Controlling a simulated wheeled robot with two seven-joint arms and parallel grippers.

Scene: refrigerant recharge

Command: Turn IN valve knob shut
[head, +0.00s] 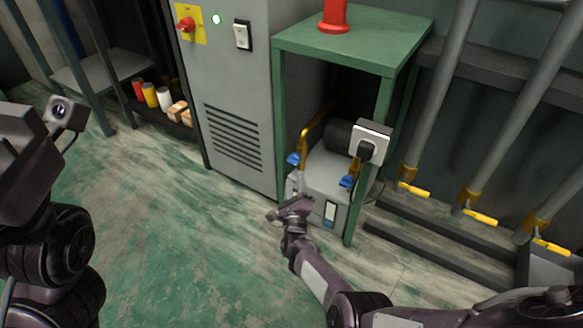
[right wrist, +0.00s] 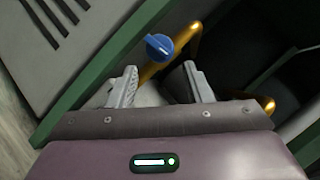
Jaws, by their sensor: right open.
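Two blue valve knobs sit on a grey machine (head: 325,175) under the green bench: a left knob (head: 293,159) and a right knob (head: 347,181). I cannot read a label showing which is IN. My right gripper (head: 291,188) is at the machine's front left, just below the left knob. In the right wrist view, one blue knob (right wrist: 159,46) lies ahead of the open, empty fingers (right wrist: 160,74), roughly centred between them and apart from them. My left arm shows at the left edge of the head view; its fingers cannot be made out.
The green bench (head: 355,38) has legs close around the machine. A white socket box with a black plug (head: 370,143) is at its right. A brass pipe (head: 318,125) runs behind the left knob. A grey cabinet (head: 228,90) stands left. Floor in front is clear.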

